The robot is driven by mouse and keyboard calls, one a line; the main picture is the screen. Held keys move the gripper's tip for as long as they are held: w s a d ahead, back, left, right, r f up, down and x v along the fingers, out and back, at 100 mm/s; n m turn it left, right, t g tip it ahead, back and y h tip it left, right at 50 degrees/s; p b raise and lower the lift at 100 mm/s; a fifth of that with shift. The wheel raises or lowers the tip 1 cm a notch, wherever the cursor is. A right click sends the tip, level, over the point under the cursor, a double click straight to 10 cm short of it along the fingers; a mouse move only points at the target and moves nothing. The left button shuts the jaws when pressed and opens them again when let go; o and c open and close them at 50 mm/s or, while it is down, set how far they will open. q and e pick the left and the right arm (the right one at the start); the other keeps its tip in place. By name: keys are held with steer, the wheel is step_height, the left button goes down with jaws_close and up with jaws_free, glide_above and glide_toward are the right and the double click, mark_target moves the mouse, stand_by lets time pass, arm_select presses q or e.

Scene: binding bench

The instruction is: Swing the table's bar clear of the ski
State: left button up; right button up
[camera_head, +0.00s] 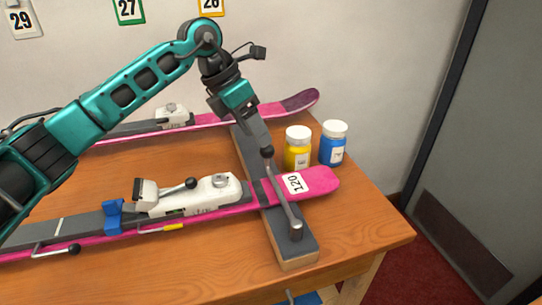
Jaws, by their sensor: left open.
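The table's grey metal bar (285,194) runs over the ski beside the tag, from a pivot post (296,231) on the near side to a black knob (268,153) on the far side. My left gripper (264,145) reaches down from above and is open, with its fingertips at or very close to the knob. Whether they touch it I cannot tell. My right gripper is not in view.
A yellow jar (298,148) and a blue jar (333,143) stand just right of the knob, behind the ski tip. A second pink ski (290,104) lies further back. Another knobbed lever (52,251) is at the near left. The table's right front corner is clear.

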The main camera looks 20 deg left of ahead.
mark_target(266, 149)
arm_select(q)
steer(key=x, duration=0.8)
steer(key=shift+r, duration=0.1)
jaws_close()
stand_by(0.4)
